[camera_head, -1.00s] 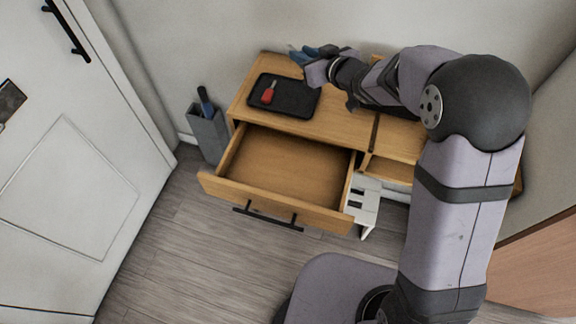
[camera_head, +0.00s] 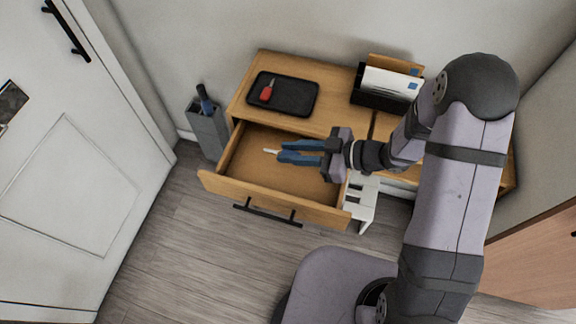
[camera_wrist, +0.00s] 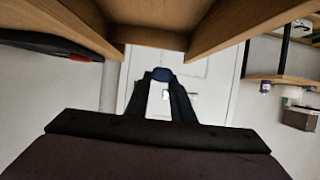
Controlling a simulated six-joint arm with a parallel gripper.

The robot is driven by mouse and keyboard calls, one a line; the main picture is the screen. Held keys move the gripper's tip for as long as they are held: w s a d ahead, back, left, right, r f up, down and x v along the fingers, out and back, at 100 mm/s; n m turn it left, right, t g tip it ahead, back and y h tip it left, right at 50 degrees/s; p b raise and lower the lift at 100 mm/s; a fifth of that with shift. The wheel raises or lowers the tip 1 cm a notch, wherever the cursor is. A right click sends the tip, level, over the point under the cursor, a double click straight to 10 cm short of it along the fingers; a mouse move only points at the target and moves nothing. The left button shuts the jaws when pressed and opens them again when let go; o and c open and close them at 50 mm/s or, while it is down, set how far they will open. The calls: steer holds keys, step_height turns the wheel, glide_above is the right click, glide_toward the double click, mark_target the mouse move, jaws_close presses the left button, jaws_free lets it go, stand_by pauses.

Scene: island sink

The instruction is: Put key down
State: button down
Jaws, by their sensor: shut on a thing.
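My gripper (camera_head: 283,151) is shut on a small key. The key's pale tip (camera_head: 270,151) sticks out to the left past the blue fingers in the head view. In the wrist view its blue head (camera_wrist: 163,74) shows between the fingertips; the rest is hard to make out. The gripper and key are over the open drawer (camera_head: 245,172), roughly level, pointing left. How high they are above the drawer floor I cannot tell.
A black tray (camera_head: 295,96) with a red-headed item (camera_head: 267,92) lies on the cabinet top (camera_head: 340,92). A letter holder (camera_head: 375,100) stands to its right. A grey bin (camera_head: 209,135) stands left of the cabinet. The visible drawer floor is otherwise clear.

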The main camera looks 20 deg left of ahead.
steer(key=shift+f, duration=4.85)
steer(key=shift+f+b, duration=0.45)
steer(key=shift+f, duration=0.2)
steer(key=c, duration=1.5)
jaws_free()
steer(key=shift+c, duration=0.2)
